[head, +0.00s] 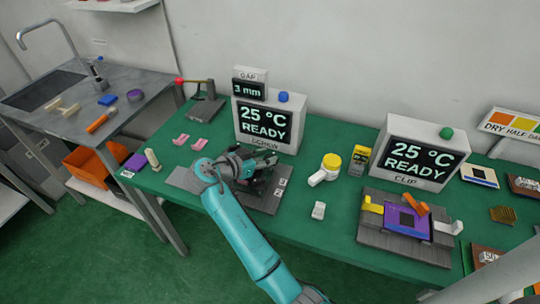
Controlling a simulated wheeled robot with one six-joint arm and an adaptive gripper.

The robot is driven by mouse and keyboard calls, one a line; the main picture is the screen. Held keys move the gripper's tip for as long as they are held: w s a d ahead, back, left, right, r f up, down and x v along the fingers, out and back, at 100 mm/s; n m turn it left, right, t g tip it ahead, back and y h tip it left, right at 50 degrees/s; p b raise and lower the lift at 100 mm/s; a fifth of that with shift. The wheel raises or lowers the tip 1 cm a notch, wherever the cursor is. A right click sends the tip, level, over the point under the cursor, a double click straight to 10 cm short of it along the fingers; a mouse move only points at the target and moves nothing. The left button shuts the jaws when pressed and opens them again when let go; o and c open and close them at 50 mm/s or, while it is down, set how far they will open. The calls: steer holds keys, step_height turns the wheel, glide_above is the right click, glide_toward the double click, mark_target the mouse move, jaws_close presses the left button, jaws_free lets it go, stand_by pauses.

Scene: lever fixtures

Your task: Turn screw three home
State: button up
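My arm and the gripper's dark links cover most of this fixture. I cannot make out screw three or any single screw there. Small white labels (282,183) show at the fixture's right edge. The fingertips blend into the dark parts, so I cannot tell whether they are open, shut or touching anything.
A display (270,118) reading 25 °C READY stands behind the gripper. A yellow-lidded jar (331,162) and a white block (318,210) are to the right. Pink pieces (198,144) and a red-knobbed lever (180,81) are to the left. A second fixture (385,240) stands right.

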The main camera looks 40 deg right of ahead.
steer(key=v, duration=0.9)
steer(key=shift+f, duration=0.1)
